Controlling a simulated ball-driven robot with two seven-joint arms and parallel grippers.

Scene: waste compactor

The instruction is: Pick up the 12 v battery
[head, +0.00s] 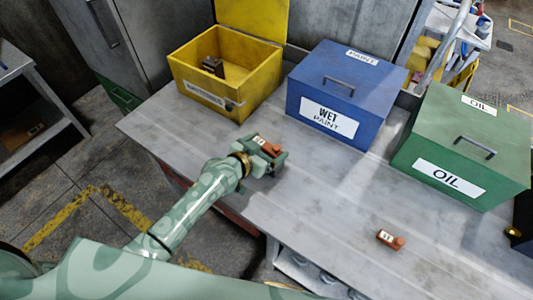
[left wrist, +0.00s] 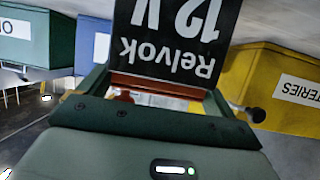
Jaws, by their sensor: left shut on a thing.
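The 12 V battery is a black block lettered "Relvok 12 V" (left wrist: 178,35), upside down in the left wrist view. My left gripper (head: 268,160) is shut on it, above the left part of the workbench. In the head view the gripper hides most of the battery. I cannot tell whether the battery touches the bench. A small red and white item (head: 268,146) shows right at the gripper; its exact relation to the jaws is unclear. My right gripper is not in view.
On the grey workbench (head: 330,225) stand an open yellow batteries bin (head: 205,97) with a dark block (head: 213,66) inside, a closed blue wet paint bin (head: 300,95) and a closed green oil bin (head: 415,150). A small red item (head: 390,239) lies towards the right front. The bench's middle is clear.

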